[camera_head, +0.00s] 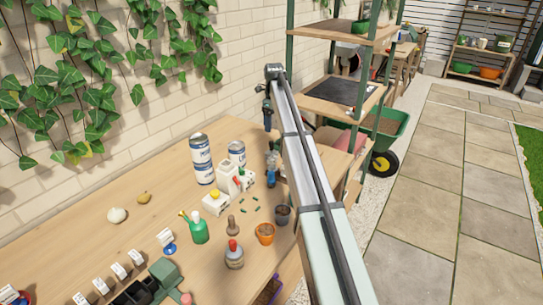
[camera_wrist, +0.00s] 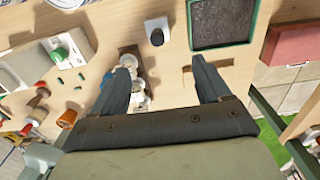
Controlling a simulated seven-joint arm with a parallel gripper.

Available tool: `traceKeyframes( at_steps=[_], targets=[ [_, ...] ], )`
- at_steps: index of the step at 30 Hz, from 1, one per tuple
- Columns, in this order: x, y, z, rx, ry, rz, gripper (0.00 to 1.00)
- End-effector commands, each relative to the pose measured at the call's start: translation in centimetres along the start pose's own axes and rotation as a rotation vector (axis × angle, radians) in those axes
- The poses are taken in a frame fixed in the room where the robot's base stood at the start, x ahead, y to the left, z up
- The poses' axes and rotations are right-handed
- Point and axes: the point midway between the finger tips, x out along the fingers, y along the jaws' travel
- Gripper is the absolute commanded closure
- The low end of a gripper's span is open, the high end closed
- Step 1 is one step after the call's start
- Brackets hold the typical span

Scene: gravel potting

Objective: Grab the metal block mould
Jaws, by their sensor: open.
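My gripper (camera_wrist: 160,66) is open and empty, its two dark fingers spread over the wooden bench in the wrist view. Some small silvery-white pieces (camera_wrist: 139,88) lie beside and partly behind the left finger, near a brown patch. I cannot tell whether the metal block mould is among them. No mould can be clearly made out there.
A green-rimmed dark tray (camera_wrist: 222,24) and a pale plate with a dark knob (camera_wrist: 156,32) lie beyond the fingers. An orange pot (camera_head: 265,233), a green bottle (camera_head: 199,229) and blue-white cans (camera_head: 202,159) crowd the bench.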

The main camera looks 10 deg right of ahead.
Motion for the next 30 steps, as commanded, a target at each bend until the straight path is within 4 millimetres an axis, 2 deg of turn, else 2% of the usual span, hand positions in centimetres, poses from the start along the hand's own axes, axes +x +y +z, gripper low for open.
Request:
traceKeyframes(
  at_steps=[1,11,21,30],
  targets=[
    [0.8,0.1,0.0,-0.001,0.001,0.001,0.23],
    [3.5,0.1,0.0,-0.002,0.001,0.001,0.23],
    [9.0,0.1,0.1,-0.002,0.001,0.001,0.23],
    [10.7,0.1,0.3,-0.003,0.000,0.001,0.23]
  ],
)
